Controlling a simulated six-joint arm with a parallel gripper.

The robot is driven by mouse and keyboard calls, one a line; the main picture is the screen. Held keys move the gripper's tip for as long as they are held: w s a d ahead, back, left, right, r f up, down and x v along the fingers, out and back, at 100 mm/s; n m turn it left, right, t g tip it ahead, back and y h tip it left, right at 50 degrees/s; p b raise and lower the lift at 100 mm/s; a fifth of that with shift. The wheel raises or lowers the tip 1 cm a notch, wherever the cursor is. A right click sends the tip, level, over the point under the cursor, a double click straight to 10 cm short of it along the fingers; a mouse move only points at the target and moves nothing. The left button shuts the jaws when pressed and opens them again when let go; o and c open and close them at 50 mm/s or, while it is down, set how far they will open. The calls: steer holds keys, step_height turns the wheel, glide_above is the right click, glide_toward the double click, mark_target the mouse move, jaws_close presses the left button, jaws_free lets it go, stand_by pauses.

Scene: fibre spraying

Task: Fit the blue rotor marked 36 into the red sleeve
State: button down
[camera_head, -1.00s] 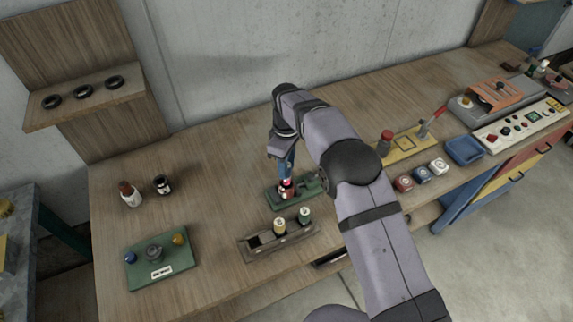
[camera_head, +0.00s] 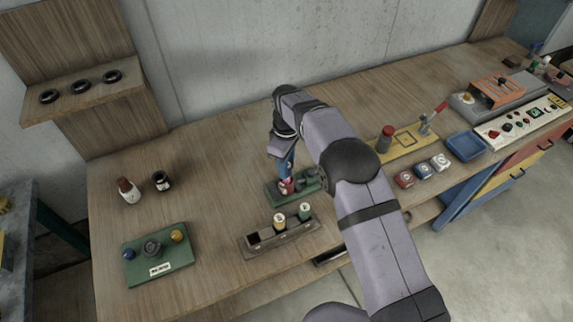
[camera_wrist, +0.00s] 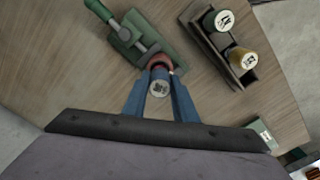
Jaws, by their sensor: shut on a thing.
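My gripper (camera_wrist: 162,92) has blue fingers shut on the rotor (camera_wrist: 160,87), whose pale round top carries a dark mark too small to read surely. The rotor's side is mostly hidden between the fingers. The red sleeve (camera_wrist: 159,62) shows just beyond the rotor in the wrist view, on the green clamp fixture (camera_wrist: 175,49). In the head view my gripper (camera_head: 286,175) points down at the red sleeve (camera_head: 287,188) on the fixture (camera_head: 274,198). Rotor and sleeve look very close or touching there; I cannot tell how far the rotor is inside.
A wooden rack (camera_head: 285,238) in front holds a yellow rotor (camera_head: 279,221) and a green rotor (camera_head: 304,211); its left slot is empty. A green board (camera_head: 161,255) and two bottles (camera_head: 128,190) stand left. The table behind the fixture is clear.

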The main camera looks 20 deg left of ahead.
steer(key=shift+f+b, duration=0.9)
steer(key=shift+f, duration=0.55)
steer(key=c, duration=1.4)
jaws_free()
steer(key=shift+o, duration=0.2)
steer(key=shift+r+b, duration=1.65)
steer(key=shift+r, duration=2.05)
steer(key=shift+d, duration=0.1)
